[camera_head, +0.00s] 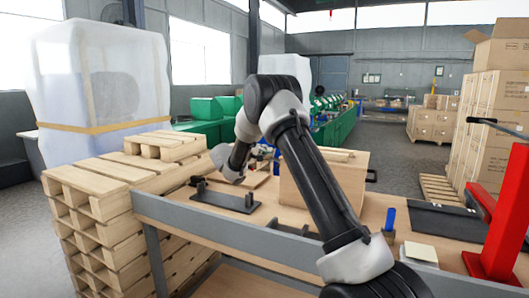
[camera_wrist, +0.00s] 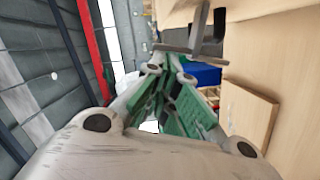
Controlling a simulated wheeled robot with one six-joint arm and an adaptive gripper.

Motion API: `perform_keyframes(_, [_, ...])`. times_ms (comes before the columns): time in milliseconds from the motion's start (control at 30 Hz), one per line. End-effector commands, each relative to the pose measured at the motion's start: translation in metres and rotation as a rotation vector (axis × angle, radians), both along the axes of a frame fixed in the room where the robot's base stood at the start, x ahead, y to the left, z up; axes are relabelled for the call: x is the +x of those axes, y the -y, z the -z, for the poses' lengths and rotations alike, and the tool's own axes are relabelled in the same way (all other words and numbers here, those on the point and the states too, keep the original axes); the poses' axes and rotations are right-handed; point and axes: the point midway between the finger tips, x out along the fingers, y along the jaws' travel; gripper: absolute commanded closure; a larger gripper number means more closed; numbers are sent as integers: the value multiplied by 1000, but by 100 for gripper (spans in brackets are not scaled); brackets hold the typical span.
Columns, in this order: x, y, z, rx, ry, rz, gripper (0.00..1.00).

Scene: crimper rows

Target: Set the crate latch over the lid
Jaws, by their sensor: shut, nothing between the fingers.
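The pale wooden crate (camera_head: 345,178) stands on the workbench, partly hidden by my arm. A dark fitting (camera_head: 371,175) sticks out at its right side. In the wrist view a grey metal bar with an upright arm (camera_wrist: 198,42), which looks like the latch, lies just beyond my fingertips beside a pale wooden face (camera_wrist: 285,60). My gripper (camera_wrist: 168,68) is shut and empty, its tips close to the bar; I cannot tell whether they touch it. A lid cannot be told apart clearly from the other wooden faces. My arm hides much of the gripper area in the head view.
A black plate with upright posts (camera_head: 225,199) lies on the bench (camera_head: 280,215) left of the crate. A blue-handled item (camera_head: 390,220), a pale block (camera_head: 419,252) and a red stand (camera_head: 500,235) are at right. Stacked pallets (camera_head: 110,215) adjoin the bench's left end.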

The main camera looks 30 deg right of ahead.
Motion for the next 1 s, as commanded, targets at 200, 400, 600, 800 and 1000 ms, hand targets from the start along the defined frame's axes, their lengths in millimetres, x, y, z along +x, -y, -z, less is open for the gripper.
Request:
perform_keyframes(200, [-2,2,-3,32,41,1,100])
perform_keyframes(400, [-6,5,-9,92,118,2,100])
perform_keyframes(600, [-14,11,-17,193,248,2,100])
perform_keyframes(800, [-25,20,-23,310,398,3,100])
perform_keyframes(1000, [-37,29,-28,427,548,2,100])
